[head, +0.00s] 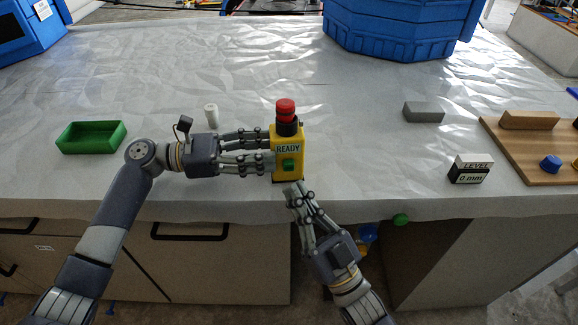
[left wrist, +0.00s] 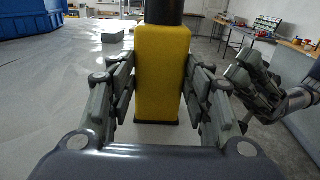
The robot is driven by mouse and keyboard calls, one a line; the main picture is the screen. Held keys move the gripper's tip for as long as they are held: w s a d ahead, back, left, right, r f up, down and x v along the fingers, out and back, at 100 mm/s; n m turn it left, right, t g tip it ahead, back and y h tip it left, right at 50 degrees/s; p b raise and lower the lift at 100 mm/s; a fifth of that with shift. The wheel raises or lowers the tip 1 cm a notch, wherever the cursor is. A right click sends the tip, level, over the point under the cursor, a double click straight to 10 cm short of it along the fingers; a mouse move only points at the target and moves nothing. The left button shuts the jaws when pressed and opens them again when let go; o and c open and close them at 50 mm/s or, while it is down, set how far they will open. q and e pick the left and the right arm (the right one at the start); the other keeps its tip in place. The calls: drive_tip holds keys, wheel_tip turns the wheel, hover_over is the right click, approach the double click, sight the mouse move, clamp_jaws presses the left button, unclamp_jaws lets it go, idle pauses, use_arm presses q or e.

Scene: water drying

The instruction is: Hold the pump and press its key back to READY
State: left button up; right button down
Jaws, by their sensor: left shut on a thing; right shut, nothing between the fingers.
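The yellow pump (head: 288,166) stands upright on the table, with a black neck and a red knob (head: 285,106) on top. Its front reads READY and carries a green key (head: 288,164) below the word. My left gripper (head: 268,150) is shut on the pump from the left side. In the left wrist view the pump body (left wrist: 162,75) sits between the two fingers. My right gripper (head: 296,190) is shut and empty, with its fingertips just below and in front of the pump's base. It also shows at the right of the left wrist view (left wrist: 245,72).
A green tray (head: 93,150) and a white cylinder (head: 211,114) are on the left. A grey block (head: 423,112), a LEVEL 0 mm box (head: 469,168) and a wooden board (head: 520,172) are on the right. Blue bins stand at the back. The table's front edge is close below the pump.

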drive_tip(key=shift+s+d, duration=0.1)
drive_tip(key=shift+s, duration=0.95)
idle(0.8)
